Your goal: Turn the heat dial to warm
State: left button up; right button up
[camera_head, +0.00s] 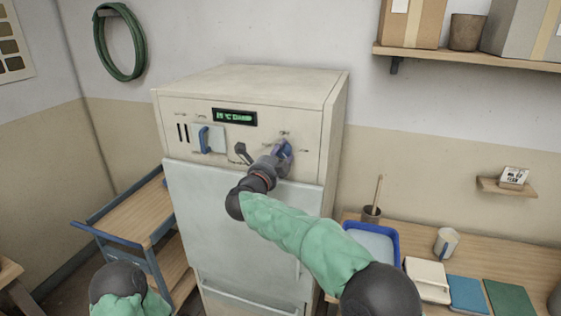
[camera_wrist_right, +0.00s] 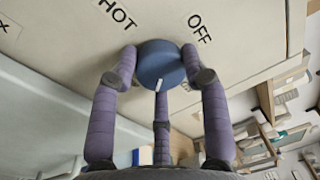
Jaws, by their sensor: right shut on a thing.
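The heat dial is a round blue knob (camera_wrist_right: 160,64) with a white pointer mark, on the cream front panel of a tall appliance (camera_head: 230,215). My right gripper (camera_head: 279,156) is shut on the dial. In the right wrist view its purple fingers (camera_wrist_right: 160,85) close around the knob. The labels HOT (camera_wrist_right: 117,14) and OFF (camera_wrist_right: 199,28) show on the panel beside the knob. The pointer mark faces the bottom of that view, away from both labels. I see no readable warm label; part of the panel lies behind the fingers. My left gripper is out of view.
The panel also carries a green display (camera_head: 234,117), a blue handle on a pale plate (camera_head: 205,139) and a dark lever (camera_head: 242,151). A wooden-topped cart (camera_head: 135,212) stands left. A bench with a blue tray (camera_head: 398,234) and cup (camera_head: 446,242) is right.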

jog(key=m+b, duration=0.2)
jog(key=m, duration=0.2)
jog(key=shift+m+b, duration=0.3)
jog(key=shift+m+g+b, duration=0.3)
jog(key=shift+m+b, duration=0.5)
jog(key=shift+m, duration=0.8)
jog(key=o, duration=1.2)
jog(key=shift+c, duration=0.2)
jog(key=shift+s, duration=0.1)
jog(key=v, duration=1.2)
